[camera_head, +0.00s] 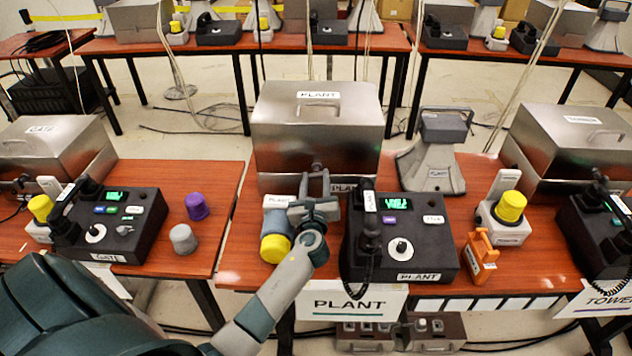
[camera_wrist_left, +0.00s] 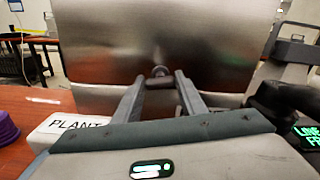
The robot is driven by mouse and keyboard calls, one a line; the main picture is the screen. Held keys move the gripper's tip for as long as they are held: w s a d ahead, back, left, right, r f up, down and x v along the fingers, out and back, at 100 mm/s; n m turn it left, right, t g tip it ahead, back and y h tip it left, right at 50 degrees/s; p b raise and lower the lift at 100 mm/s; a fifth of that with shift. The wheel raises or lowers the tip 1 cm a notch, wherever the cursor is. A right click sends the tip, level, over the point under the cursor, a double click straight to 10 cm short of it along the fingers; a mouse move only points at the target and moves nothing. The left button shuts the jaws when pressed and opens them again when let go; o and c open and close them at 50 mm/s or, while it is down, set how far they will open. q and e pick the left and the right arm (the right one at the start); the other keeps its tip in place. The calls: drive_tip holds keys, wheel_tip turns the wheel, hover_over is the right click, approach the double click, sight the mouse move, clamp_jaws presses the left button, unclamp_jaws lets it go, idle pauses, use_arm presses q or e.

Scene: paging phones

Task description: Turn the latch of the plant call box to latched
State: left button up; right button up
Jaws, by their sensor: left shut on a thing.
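The plant call box (camera_head: 270,133) is a metal box with a hinged lid and a PLANT label, at the middle of the near table. Its lid looks closed. My left gripper (camera_head: 316,175) is in front of the box and shut on the small latch knob at the front, below the lid. In the left wrist view the latch (camera_wrist_left: 160,72) shows between the two fingertips, against the steel front. The fingers hide part of the latch, so I cannot tell its turn angle. My right gripper is not in view.
The PLANT phone console (camera_head: 425,262) stands just right of my left gripper, with its handset and coiled cord. A yellow-capped beacon (camera_head: 275,247) is close under the gripper. A grey horn (camera_head: 432,165) and an orange device (camera_head: 480,256) stand further right.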

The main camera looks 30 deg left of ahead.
use_arm(q)
drive_tip(key=n+b, duration=0.1)
drive_tip(key=n, duration=0.1)
drive_tip(key=n+b, duration=0.1)
drive_tip(key=n, duration=0.1)
drive_tip(key=shift+f+n, duration=0.2)
drive_tip(key=shift+n, duration=0.1)
drive_tip(key=n+b, duration=0.1)
drive_tip(key=n, duration=0.3)
drive_tip(key=n+b, duration=0.2)
drive_tip(key=n, duration=0.2)
drive_tip(key=shift+s+a+f+n, duration=0.1)
drive_tip(key=shift+a+n, duration=0.05)
drive_tip(key=shift+n, duration=0.25)
drive_tip(key=shift+n+b, duration=0.5)
drive_tip(key=shift+n, duration=0.5)
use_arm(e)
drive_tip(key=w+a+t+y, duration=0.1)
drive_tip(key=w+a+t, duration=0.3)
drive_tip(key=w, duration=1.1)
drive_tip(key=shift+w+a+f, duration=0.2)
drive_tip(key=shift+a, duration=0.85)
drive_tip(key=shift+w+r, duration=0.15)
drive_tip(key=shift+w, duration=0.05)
use_arm(q)
drive_tip(key=o, duration=1)
drive_tip(key=shift+c, duration=0.2)
drive_tip(key=shift+o, duration=0.5)
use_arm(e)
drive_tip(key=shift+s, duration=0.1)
